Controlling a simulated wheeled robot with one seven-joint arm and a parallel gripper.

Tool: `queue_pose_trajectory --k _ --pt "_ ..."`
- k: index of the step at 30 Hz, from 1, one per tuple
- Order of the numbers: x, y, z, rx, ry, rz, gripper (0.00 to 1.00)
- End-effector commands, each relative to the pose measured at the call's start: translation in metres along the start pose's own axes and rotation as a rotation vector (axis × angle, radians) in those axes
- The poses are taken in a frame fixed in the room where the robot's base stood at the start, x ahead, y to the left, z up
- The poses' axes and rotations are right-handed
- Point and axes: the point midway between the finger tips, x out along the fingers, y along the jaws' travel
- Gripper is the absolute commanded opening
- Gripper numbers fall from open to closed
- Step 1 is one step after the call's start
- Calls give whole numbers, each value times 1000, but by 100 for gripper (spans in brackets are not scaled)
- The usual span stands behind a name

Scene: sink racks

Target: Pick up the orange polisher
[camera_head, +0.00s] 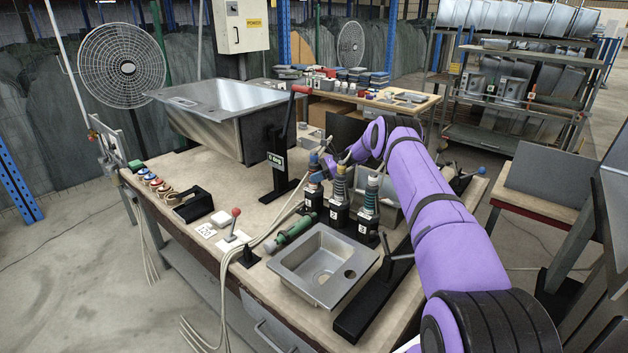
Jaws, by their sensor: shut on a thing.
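Several dark upright power tools stand close together on the workbench. The leftmost tool (314,193) has a blue upper part and a small orange-brown area; I take it to be the orange polisher, though its colour is hard to make out. My purple arm reaches over from the right, and my gripper (322,163) is at the top of this tool, shut on it. The fingertips are small and partly hidden. The tool is upright, and I cannot tell whether its base touches the bench. Beside it stand a middle tool (339,207) and a right tool (369,212) with a teal upper part.
A green cylindrical tool (291,231) lies in front, beside a small steel sink (322,264). A black lever stand (280,165) is to the left. A large steel sink (228,125) is at the back left. Cables hang over the front edge.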

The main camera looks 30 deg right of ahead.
Motion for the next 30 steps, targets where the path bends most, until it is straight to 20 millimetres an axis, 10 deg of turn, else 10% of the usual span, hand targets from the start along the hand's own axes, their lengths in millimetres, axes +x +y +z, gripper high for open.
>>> queue_pose_trajectory --k 18,30 --pt "-34 -1 82 -4 -1 -2 6" --pt "-38 0 93 -2 -1 -1 6"
